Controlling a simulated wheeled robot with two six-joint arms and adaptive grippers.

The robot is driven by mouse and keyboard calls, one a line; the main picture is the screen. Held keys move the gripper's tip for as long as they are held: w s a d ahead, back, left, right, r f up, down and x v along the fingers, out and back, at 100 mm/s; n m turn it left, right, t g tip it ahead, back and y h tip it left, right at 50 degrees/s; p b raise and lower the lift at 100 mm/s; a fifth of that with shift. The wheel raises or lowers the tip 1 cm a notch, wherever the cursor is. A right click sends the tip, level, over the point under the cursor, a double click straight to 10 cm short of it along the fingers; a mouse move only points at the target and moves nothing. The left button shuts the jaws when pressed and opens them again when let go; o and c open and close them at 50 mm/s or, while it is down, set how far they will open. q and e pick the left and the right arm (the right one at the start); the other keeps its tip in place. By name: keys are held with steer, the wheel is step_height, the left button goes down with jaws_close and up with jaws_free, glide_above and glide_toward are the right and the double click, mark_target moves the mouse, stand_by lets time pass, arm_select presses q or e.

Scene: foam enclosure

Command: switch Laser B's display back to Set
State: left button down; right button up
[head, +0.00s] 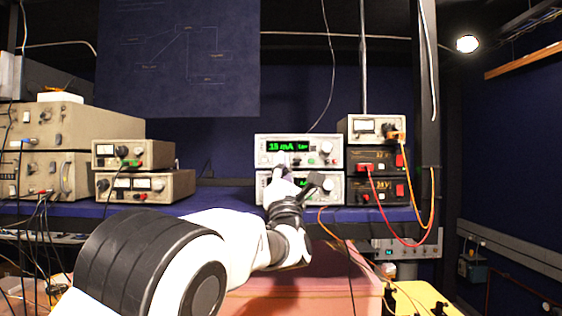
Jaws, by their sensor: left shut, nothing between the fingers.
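Two light-grey instruments with green displays are stacked on the blue shelf. The upper unit (333,141) shows a lit readout that looks like a mA value with small text beside it, too small to read surely. The lower unit (336,198) is partly hidden behind my gripper, and only a bit of its green display shows. I cannot read which one is labelled Laser B. My left gripper (283,161) is shut and empty, with its tips in front of the upper unit's lower panel below the display. I cannot tell whether they touch it. My right gripper is out of view.
A small meter unit (377,129) sits on black supplies (373,160) to the right, with red and orange cables hanging down. More grey instruments (145,187) stand at the left. The blue shelf (225,193) is clear between them.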

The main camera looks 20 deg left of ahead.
arm_select(q)
steer(key=shift+w+a, duration=0.1)
steer(key=shift+w, duration=0.2)
steer(key=shift+w+a+b, duration=0.15)
steer(key=shift+w+b, duration=0.15)
steer(key=shift+w, duration=0.15)
stand_by(0.7)
steer(key=shift+s+f+b, duration=0.2)
steer(key=shift+s+b, duration=0.2)
steer(key=shift+b, duration=0.45)
steer(key=shift+s+d+r+b, duration=0.15)
steer(key=shift+s+d+b, duration=0.15)
steer(key=shift+b, duration=0.1)
